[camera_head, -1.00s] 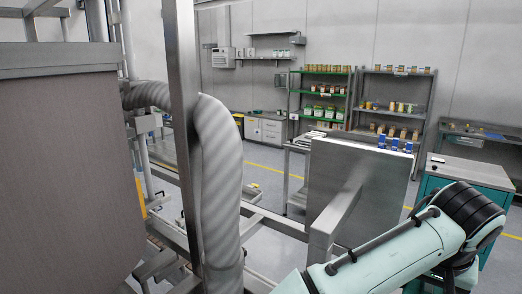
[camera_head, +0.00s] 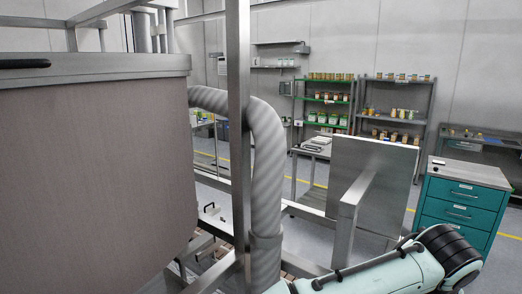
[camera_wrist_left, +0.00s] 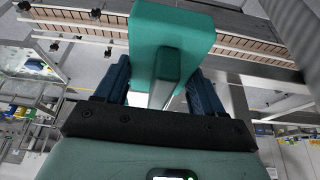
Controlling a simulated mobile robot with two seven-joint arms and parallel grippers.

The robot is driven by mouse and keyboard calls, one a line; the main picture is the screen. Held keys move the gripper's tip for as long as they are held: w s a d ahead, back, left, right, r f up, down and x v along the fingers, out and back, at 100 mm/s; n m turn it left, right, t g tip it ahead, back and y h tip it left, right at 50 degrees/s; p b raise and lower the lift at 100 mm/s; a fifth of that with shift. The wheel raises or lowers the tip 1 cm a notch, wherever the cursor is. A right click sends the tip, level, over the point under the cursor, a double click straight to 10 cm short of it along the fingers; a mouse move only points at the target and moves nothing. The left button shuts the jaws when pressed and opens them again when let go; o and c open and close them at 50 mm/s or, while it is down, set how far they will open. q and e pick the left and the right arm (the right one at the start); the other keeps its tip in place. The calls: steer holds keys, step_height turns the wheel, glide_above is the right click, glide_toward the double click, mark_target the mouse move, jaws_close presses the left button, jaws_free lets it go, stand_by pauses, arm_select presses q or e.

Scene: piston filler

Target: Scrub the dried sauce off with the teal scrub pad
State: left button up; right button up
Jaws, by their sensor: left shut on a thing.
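The teal scrub pad (camera_wrist_left: 172,32) is a thick block with a grip behind it. It shows in the left wrist view at the top centre. My left gripper (camera_wrist_left: 160,70) is shut on the pad's grip, one dark blue finger on each side. The pad is beyond the fingertips, and a metal rail structure lies behind it in the picture. I cannot tell whether the pad touches anything. The left arm does not show in the head view. My right arm crosses the lower right of the head view, but its gripper is out of frame. No dried sauce can be made out.
A large brown-grey panelled machine body (camera_head: 95,175) fills the left of the head view. A steel post (camera_head: 238,130) and a ribbed grey duct (camera_head: 268,170) stand beside it. A steel plate (camera_head: 375,165) is right of centre. A teal drawer cabinet (camera_head: 462,205) stands at right.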

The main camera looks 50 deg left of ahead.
arm_select(q)
steer(key=s+a+f+m, duration=0.1)
steer(key=a+f, duration=0.1)
steer(key=f, duration=1.3)
steer(key=a+f+m+h, duration=0.1)
steer(key=a+f, duration=0.1)
steer(key=f, duration=1.4)
steer(key=shift+s+a+m, duration=0.15)
steer(key=shift+s+m, duration=0.25)
steer(key=shift+f, duration=0.1)
